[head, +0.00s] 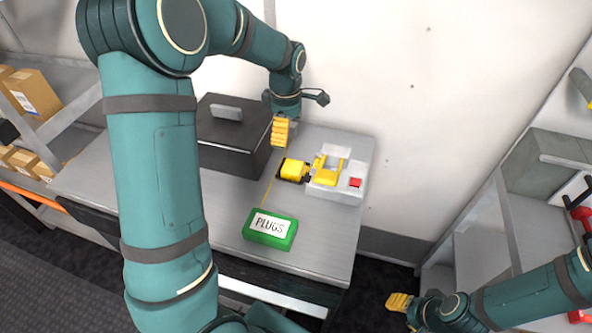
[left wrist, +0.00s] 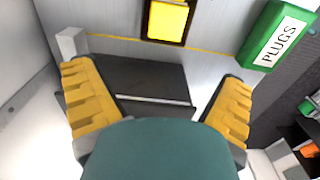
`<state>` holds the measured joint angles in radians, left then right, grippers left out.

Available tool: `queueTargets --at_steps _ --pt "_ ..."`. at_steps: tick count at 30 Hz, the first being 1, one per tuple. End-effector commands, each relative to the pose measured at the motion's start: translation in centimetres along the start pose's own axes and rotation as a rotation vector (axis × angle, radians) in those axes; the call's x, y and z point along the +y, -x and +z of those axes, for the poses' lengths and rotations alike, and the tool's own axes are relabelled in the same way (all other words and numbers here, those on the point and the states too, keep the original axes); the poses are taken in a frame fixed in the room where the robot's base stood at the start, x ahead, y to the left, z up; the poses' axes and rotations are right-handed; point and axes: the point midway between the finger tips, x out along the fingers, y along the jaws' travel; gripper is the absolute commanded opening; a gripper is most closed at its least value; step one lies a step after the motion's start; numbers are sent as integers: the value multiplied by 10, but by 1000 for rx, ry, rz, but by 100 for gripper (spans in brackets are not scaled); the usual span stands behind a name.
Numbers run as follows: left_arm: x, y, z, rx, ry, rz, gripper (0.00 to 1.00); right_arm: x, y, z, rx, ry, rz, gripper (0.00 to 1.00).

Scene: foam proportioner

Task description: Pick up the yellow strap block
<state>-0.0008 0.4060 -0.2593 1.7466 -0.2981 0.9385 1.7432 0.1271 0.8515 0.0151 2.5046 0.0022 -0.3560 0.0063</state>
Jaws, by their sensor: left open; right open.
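The yellow strap block (head: 294,170) sits on the grey bench top, beside the left side of a light grey unit with yellow parts. In the left wrist view the yellow strap block (left wrist: 168,20) shows at the top edge, dark around its sides and partly cut off. My left gripper (head: 280,131) is above the bench, behind the block and slightly left of it in the head view. In the left wrist view my left gripper (left wrist: 155,75) is open with nothing between its fingers. My right gripper (head: 400,302) is open and empty at the lower right, away from the bench.
A dark lidded box (head: 228,145) stands left of the block. A green PLUGS box (head: 270,230) lies near the front edge. The light grey unit (head: 345,186) has a red button. Shelves stand at both sides. Some bench top is clear left of the green box.

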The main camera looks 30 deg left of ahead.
Motion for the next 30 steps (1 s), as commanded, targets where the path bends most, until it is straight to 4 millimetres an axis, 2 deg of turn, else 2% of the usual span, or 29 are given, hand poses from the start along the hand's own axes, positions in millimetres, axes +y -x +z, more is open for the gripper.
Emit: queueTargets --at_steps 3,9,19,27,30 --pt "-1 -25 -1 1 0 -5 96 2 -4 2 -4 1 -1 47" --pt "-1 -59 -1 1 -1 -5 96 4 -10 4 -9 3 -1 47" --pt "-2 -79 -2 -1 0 -2 96 5 -13 6 -13 4 -2 47" --pt "-6 -116 -6 -1 -1 -3 96 8 -21 8 -16 5 -2 47" --pt "-6 -123 -6 0 -2 -2 96 8 -22 7 -15 5 -2 47"
